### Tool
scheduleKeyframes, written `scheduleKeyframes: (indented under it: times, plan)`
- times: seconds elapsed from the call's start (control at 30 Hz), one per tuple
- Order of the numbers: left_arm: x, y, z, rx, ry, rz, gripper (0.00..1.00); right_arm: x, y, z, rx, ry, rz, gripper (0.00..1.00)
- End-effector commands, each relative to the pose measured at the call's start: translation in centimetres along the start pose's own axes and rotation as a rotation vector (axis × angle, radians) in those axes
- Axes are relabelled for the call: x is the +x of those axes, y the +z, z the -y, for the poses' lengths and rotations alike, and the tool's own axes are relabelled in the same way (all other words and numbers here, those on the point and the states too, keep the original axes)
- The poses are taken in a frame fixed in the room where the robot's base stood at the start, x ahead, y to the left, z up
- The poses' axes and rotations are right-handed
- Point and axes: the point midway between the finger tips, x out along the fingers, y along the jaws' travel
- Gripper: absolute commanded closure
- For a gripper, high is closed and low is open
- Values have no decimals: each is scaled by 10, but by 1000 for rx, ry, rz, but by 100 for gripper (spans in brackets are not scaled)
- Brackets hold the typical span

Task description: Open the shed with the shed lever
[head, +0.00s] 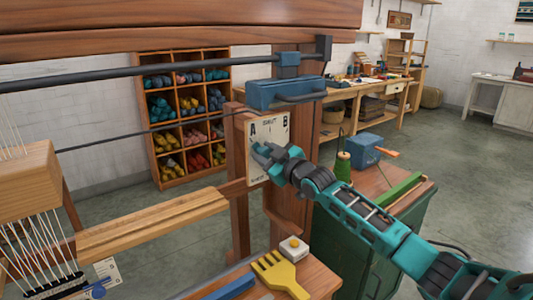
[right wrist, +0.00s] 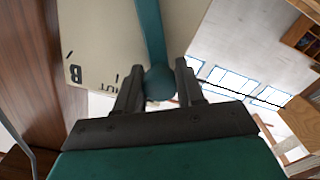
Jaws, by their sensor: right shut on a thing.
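The shed lever (right wrist: 151,30) is a teal bar ending in a round knob (right wrist: 159,84), seen in the right wrist view. It lies across a cream plate (right wrist: 105,40) that carries the letter B and part of a word. In the head view the plate (head: 281,132) is fixed to a wooden loom post and shows A and B at its top. My right gripper (right wrist: 158,82) is shut on the lever's knob, one finger on each side. In the head view my right gripper (head: 262,155) is in front of the plate and largely hides the lever. My left gripper is out of view.
The loom's wooden beam (head: 150,222) and white threads (head: 40,245) are at the left. A yellow comb (head: 279,275) and a white box with a knob (head: 294,248) lie on a near ledge.

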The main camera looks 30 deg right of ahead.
Motion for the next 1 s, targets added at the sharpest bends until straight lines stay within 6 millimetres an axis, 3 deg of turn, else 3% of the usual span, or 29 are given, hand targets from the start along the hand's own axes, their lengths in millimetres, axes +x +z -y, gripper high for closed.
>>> scheduleKeyframes:
  times: [0.17,0.2,0.43,0.77,1.0]
  plan:
    - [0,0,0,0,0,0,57,0,0,0,1,0,-1,100]
    - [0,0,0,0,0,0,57,0,0,0,1,0,-1,58]
    - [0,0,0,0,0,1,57,0,0,0,2,0,-1,37]
    - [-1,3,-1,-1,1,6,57,-4,1,0,1,0,1,37]
    - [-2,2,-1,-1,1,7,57,-31,1,1,0,-2,2,37]
